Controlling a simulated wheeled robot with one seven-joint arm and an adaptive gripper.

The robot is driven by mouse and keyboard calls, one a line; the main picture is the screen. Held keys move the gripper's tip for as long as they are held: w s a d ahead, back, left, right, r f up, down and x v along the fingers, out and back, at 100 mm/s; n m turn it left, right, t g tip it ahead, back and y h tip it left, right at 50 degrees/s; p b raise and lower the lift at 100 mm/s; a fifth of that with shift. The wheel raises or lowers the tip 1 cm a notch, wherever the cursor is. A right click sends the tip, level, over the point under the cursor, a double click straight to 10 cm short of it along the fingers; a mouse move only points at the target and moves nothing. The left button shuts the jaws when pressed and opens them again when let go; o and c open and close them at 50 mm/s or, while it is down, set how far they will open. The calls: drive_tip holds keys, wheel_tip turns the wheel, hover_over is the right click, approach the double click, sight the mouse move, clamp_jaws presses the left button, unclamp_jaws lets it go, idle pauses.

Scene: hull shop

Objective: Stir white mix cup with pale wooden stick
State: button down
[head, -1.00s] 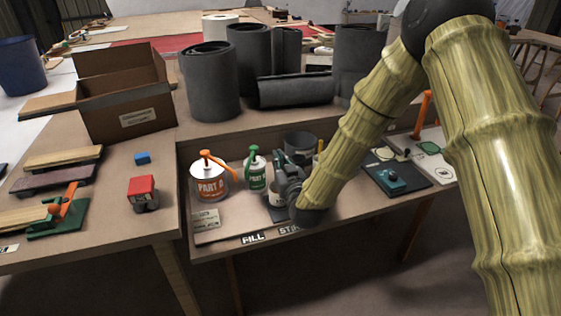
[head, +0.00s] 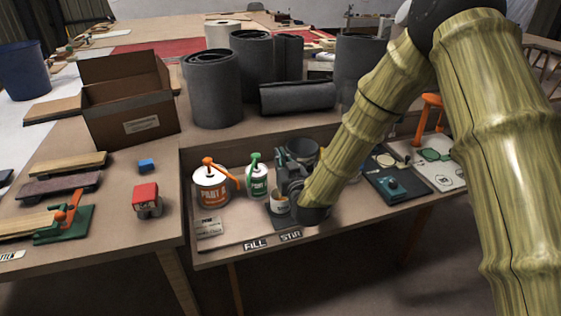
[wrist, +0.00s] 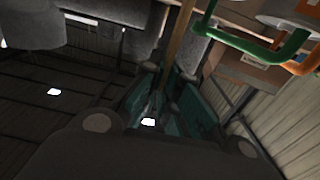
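The white mix cup (head: 280,204) stands near the front of the tray-like bench section, behind the STIR label; part of it is hidden by my gripper. My gripper (head: 284,178) is low, right beside and behind the cup in the head view. In the wrist view my gripper's teal fingers (wrist: 160,98) close around a pale wooden stick (wrist: 181,38), which runs up out of the picture. I cannot make out the stick in the head view, nor tell whether its end is inside the cup. The cup is not clear in the wrist view.
The PART A tin (head: 211,188) with an orange pump and the green-labelled tin (head: 258,181) stand left of the cup. A dark grey pot (head: 303,152) is behind my gripper. A teal device on a dark plate (head: 393,187) lies right. Raised edging borders the tray (head: 225,257).

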drive_tip(key=shift+r+p, duration=0.75)
drive_tip(key=shift+r, duration=0.9)
drive_tip(key=shift+r+p, duration=1.4)
drive_tip(key=shift+r, duration=1.05)
drive_tip(key=shift+f, duration=0.15)
